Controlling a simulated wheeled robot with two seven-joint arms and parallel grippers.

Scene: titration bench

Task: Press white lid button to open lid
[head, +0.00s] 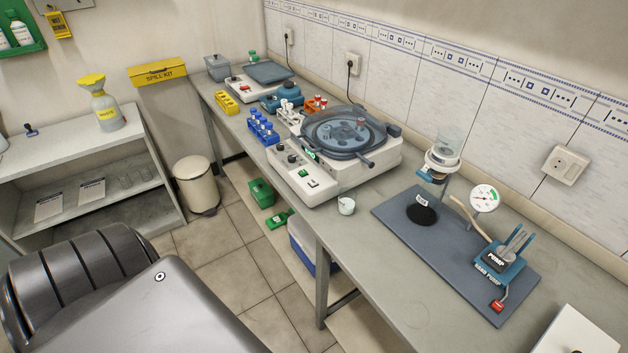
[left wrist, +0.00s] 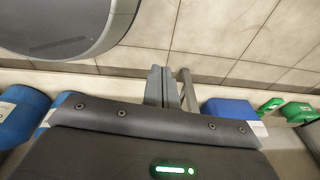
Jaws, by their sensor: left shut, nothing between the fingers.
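The centrifuge (head: 375,155) stands on the bench in the head view. Its round, dark see-through lid (head: 345,132) appears to lie closed over the rotor. A white control panel (head: 300,172) with dark knobs, a small green-lit display and small switches sits at its front left. Which small part is the white lid button cannot be told at this size. My left gripper (left wrist: 163,72) shows in the left wrist view, shut and empty, with floor tiles behind it. It is not over the bench in the head view. My right gripper is in neither view.
A hand pump (head: 500,262) and flask stand on a grey mat (head: 465,265) to the right. A waste bin (head: 196,185) and a blue box (head: 305,243) stand on the floor.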

